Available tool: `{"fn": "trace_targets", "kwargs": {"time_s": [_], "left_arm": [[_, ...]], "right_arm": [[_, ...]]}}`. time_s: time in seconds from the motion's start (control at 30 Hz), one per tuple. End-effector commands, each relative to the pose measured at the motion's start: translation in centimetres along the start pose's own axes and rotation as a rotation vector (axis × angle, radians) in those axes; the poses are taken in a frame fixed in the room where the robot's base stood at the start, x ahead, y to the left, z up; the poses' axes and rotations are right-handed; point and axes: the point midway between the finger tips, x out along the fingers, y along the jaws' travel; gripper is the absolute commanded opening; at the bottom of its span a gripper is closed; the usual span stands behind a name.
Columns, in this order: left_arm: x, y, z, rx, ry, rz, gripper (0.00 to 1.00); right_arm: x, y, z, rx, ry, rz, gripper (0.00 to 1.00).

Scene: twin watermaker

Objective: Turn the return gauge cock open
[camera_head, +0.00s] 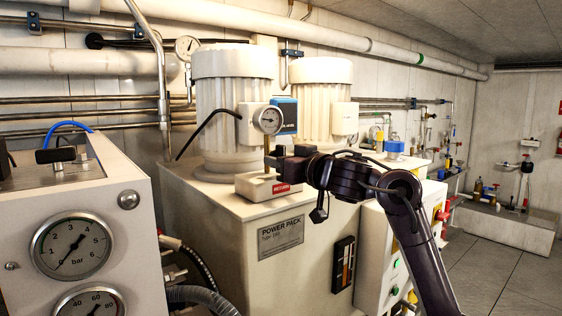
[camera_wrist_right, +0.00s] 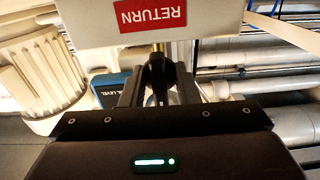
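The return gauge (camera_head: 269,120) has a round white dial and stands on a thin brass stem above a pale block (camera_head: 250,187). The block carries a red RETURN label (camera_head: 282,188), which shows upside down in the right wrist view (camera_wrist_right: 150,13). My right gripper (camera_head: 277,158) reaches in from the right, with its fingertips at the stem, just above the block. In the right wrist view, its dark fingers (camera_wrist_right: 158,85) flank a black part in front of the brass stem (camera_wrist_right: 158,47). The cock's lever cannot be clearly told from the fingers. My left gripper is out of view.
The block stands on the power pack cabinet (camera_head: 282,236), before two ribbed white motors (camera_head: 232,105). A gauge panel (camera_head: 95,215) fills the left foreground. Free floor (camera_head: 487,265) lies at the right.

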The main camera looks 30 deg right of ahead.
Motion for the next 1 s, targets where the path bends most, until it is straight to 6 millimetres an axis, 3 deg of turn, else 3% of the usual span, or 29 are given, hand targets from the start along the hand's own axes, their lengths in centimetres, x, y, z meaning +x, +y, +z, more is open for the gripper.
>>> {"fn": "trace_targets", "kwargs": {"time_s": [0.37, 0.8, 1.0], "left_arm": [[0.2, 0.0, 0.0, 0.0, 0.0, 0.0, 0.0], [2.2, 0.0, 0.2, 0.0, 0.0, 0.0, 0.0], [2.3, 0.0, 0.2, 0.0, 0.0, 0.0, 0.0]], "right_arm": [[-0.4, 0.1, -0.1, -0.002, 0.003, 0.001, 0.35], [-6.9, 0.1, 0.1, -0.004, 0.002, 0.001, 0.35], [-7.8, 0.0, 0.0, -0.001, 0.0, 0.0, 0.35]]}}
